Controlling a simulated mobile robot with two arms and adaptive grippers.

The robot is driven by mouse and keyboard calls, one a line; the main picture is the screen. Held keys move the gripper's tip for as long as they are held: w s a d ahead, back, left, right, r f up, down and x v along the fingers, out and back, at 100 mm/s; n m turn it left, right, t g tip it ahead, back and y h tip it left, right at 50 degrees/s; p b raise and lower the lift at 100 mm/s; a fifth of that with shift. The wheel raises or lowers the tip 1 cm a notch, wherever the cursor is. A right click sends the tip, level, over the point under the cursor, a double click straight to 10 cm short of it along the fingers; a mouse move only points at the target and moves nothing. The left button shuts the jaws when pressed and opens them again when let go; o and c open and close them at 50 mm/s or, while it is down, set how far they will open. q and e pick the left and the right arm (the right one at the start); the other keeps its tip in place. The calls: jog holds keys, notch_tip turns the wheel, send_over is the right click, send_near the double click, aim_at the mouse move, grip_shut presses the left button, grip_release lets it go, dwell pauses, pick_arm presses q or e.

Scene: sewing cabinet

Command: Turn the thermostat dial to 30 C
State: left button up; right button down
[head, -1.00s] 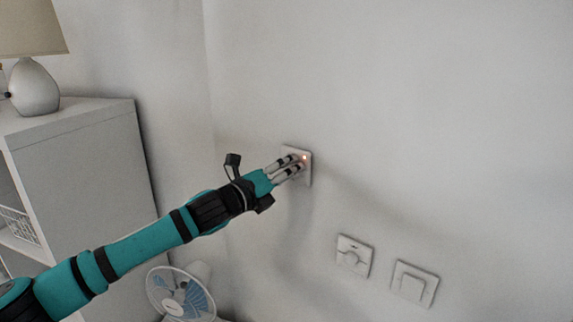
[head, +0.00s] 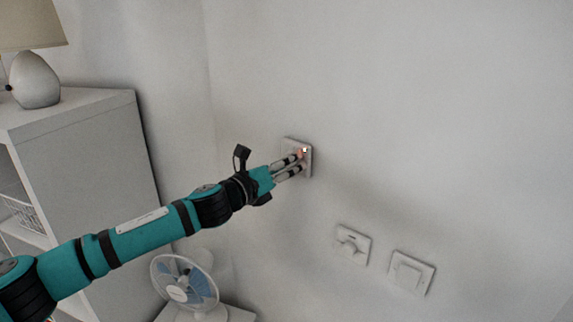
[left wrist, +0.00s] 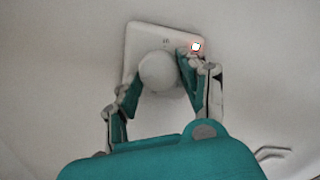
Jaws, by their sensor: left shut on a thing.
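The thermostat (head: 308,168) is a square white plate on the wall in the middle of the head view, with a small lit red-white light near its top right corner. In the left wrist view the plate (left wrist: 140,38) shows behind its round white dial (left wrist: 159,70). Faint marks are on the plate above the dial, too small to read. My left gripper (head: 299,162) is at the plate, its fingers on either side of the dial and shut on it. The dial is hidden by the fingers in the head view. My right gripper is not in view.
A fan (head: 185,283) stands below my left arm. A grey cabinet (head: 85,140) with a lamp (head: 35,80) stands left. The wall above is bare.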

pick_arm(q)
jog(key=shift+f, duration=0.25)
jog(key=o, duration=1.1)
jog(key=shift+r, duration=0.1)
jog(key=shift+o, duration=0.2)
jog(key=v, duration=1.2)
